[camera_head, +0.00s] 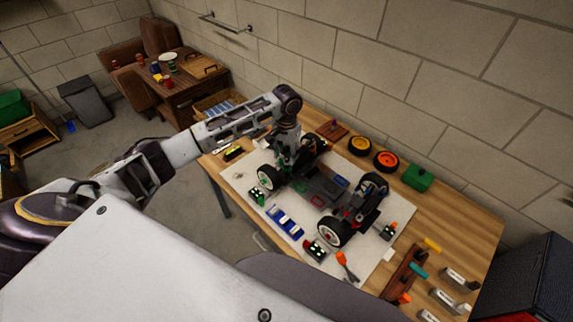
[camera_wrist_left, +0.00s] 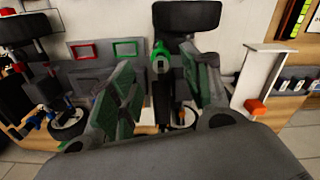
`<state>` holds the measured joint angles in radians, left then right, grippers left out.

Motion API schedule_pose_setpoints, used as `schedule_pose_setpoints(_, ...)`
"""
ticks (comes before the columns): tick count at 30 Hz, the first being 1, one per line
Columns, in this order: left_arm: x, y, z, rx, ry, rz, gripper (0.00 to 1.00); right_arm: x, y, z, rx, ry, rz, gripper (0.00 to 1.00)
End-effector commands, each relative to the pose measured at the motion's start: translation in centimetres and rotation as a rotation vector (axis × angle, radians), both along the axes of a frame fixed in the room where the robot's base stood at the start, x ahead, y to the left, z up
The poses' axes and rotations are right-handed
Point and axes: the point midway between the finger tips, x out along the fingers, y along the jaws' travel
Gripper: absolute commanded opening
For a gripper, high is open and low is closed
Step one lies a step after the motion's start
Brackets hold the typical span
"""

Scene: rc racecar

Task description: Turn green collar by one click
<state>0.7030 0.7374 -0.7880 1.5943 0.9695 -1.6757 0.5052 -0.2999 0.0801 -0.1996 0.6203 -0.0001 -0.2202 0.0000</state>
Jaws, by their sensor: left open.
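The RC car (camera_head: 318,190) lies on a white mat (camera_head: 235,183) on the workbench. My left gripper (camera_head: 285,165) points down over the car's far-left wheel end. In the left wrist view, the green collar (camera_wrist_left: 160,55) shows below a black tyre (camera_wrist_left: 187,15). My left gripper (camera_wrist_left: 165,75) is open there, with green-padded fingers on either side of the collar's line. The collar appears between the fingertips; I cannot tell if either finger touches it. In the head view the arm and gripper largely hide the collar. My right gripper is not in view.
A blue tray (camera_head: 285,221) and an orange-handled tool (camera_head: 343,262) lie on the front of the mat. Tools fill the bench's right end.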

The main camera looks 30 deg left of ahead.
Motion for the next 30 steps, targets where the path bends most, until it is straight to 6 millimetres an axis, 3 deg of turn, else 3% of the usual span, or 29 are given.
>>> schedule_pose_setpoints(15,0.0,0.0,-6.0,0.0,0.001,0.0,0.48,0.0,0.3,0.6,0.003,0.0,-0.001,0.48)
schedule_pose_setpoints(29,-0.1,0.0,-6.8,0.001,0.001,-0.001,0.48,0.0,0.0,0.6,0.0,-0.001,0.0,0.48)
schedule_pose_setpoints(30,0.0,0.0,-6.8,0.001,0.001,-0.001,0.43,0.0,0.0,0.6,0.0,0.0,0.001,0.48)
